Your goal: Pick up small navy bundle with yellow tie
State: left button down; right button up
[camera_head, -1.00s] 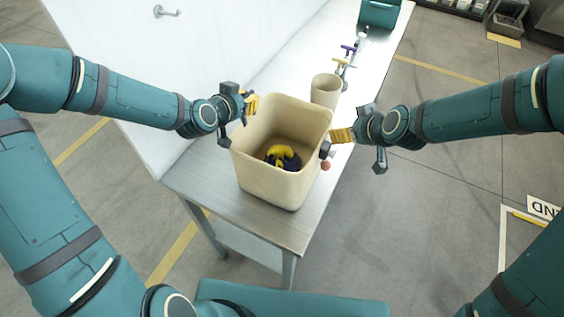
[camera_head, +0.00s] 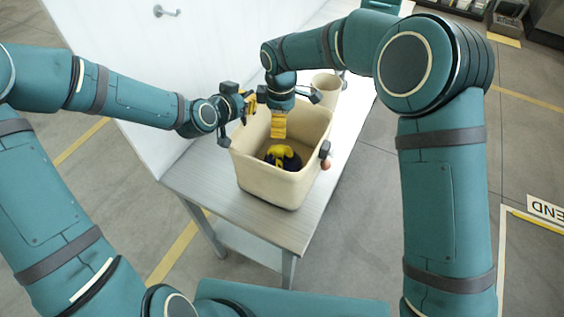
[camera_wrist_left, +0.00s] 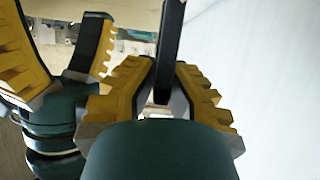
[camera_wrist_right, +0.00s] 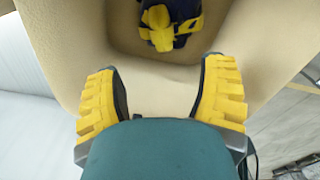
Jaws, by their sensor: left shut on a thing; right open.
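The small navy bundle with a yellow tie (camera_head: 283,157) lies on the floor of the beige bin (camera_head: 262,180). In the right wrist view the bundle (camera_wrist_right: 168,22) shows at the top, ahead of the open fingers. My right gripper (camera_head: 279,128) is open and empty, pointing down over the bin's opening, above and apart from the bundle. Its fingers also show in the right wrist view (camera_wrist_right: 162,98). My left gripper (camera_head: 244,104) is shut on a dark handle at the bin's left side. The left wrist view shows a dark bar (camera_wrist_left: 170,50) between its fingers.
The bin stands on a narrow metal table (camera_head: 215,185) against a white wall panel. A beige cylinder (camera_head: 327,84) stands behind the bin. A dark knob (camera_head: 325,149) sits on the bin's right side, with a reddish round thing beside it.

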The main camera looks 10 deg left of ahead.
aim_at(283, 148)
notch_tip(283, 148, down, 7)
jog(key=shift+r, duration=0.2)
jog(key=f, duration=0.4)
jog(key=shift+s+d, duration=0.2)
jog(key=shift+d, duration=0.15)
jog(key=shift+f, duration=0.55)
grip_shut()
